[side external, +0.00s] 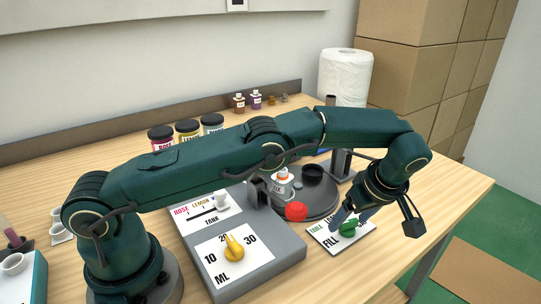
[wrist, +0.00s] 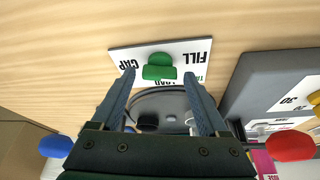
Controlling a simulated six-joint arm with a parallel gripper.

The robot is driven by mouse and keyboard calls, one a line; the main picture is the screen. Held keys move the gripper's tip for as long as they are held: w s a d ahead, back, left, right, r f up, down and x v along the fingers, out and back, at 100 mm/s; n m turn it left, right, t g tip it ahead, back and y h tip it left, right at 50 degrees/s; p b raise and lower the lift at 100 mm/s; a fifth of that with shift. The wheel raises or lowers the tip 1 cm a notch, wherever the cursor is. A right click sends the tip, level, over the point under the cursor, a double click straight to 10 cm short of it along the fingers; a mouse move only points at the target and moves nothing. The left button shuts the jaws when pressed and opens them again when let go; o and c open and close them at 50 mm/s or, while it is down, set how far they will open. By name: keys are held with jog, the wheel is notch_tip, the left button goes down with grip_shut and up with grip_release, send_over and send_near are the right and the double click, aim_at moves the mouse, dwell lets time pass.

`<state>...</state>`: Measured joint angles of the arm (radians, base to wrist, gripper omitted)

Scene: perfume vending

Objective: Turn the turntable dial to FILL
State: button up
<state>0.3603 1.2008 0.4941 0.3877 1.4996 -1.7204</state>
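The turntable dial (wrist: 159,72) is a green knob on a white card (wrist: 120,52) marked FILL, CAP and a partly covered middle label. In the wrist view it lies just beyond my fingertips; which label it points to I cannot tell. In the side view the green dial (side external: 348,229) sits on the card (side external: 325,237), close below my gripper and partly covered by it. My gripper (wrist: 163,78) is open, with nothing between its fingers. In the side view my gripper (side external: 375,218) hangs over the card. The dark round turntable (side external: 318,203) stands behind the dial, holding a small white bottle (side external: 281,186).
A grey box with a yellow ML knob (side external: 234,247) and a TANK lever (side external: 221,201) stands left of the dial. A red button (side external: 296,211) is beside the turntable. Three jars (side external: 187,130) and a paper roll (side external: 345,76) are behind. Bare wood lies right of the card.

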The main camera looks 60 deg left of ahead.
aim_at(350, 223)
dwell(0.3)
jog(key=shift+a+r, duration=0.1)
jog(key=shift+r, duration=2)
jog(key=s+a+r, duration=0.3)
jog(key=a+r, duration=0.4)
jog(key=a, duration=0.4)
jog(key=shift+s, duration=0.15)
jog(key=shift+f, duration=0.1)
